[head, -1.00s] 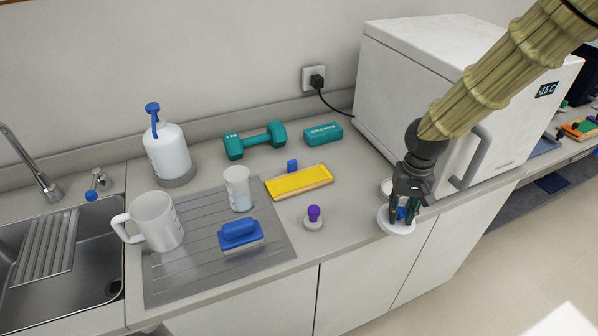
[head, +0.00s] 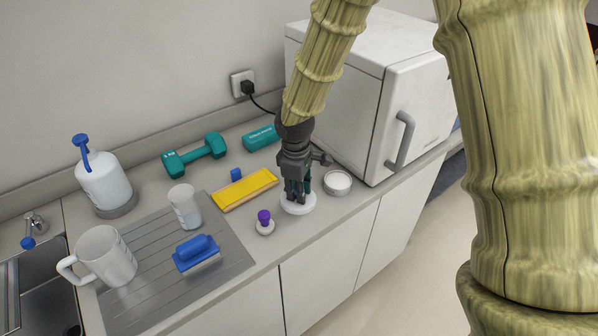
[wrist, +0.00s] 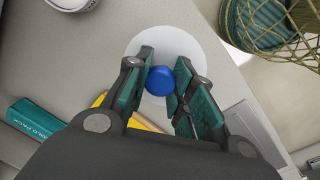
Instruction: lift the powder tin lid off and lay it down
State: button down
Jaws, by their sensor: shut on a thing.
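The powder tin (head: 337,184) stands open on the counter near the white oven-like box, with white powder showing inside. Part of its rim shows at the top left of the wrist view (wrist: 72,4). The lid (head: 299,208) is a white disc left of the tin, near the counter's front edge. In the wrist view the lid (wrist: 205,58) has a round blue knob (wrist: 160,81) at its middle. My gripper (head: 298,193) points down, its teal-padded fingers shut on that knob. I cannot tell whether the lid touches the counter or hangs just above it.
A purple-knobbed piece (head: 265,222) stands close left of the lid. A yellow tray-like block (head: 244,189) lies behind it. A blue-handled brush (head: 196,253), mug (head: 104,258) and cup (head: 185,207) are on the drainer. The box with a handle (head: 375,95) stands behind the tin.

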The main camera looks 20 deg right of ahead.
jog(key=n, duration=0.2)
jog(key=r+n+p, duration=0.1)
jog(key=n, duration=0.1)
jog(key=w+n+p, duration=0.1)
jog(key=n, duration=0.2)
jog(key=shift+d+r+t, duration=0.25)
jog(key=shift+r+t, duration=0.05)
jog(key=shift+t, duration=0.1)
jog(key=n, duration=0.2)
jog(key=n+p, duration=0.1)
jog(key=n, duration=0.1)
jog(key=w+r+n+y+p, duration=0.1)
jog(key=n, duration=0.1)
jog(key=shift+d, duration=0.25)
jog(key=shift+n, duration=0.3)
jog(key=shift+f, duration=0.15)
jog(key=shift+f+b, duration=2.95)
jog(key=shift+f, duration=0.4)
jog(key=shift+p, duration=0.3)
jog(key=shift+f+b, duration=0.35)
jog(key=shift+f, duration=0.55)
jog(key=c, duration=1.1)
grip_release()
jog(key=shift+c, duration=0.2)
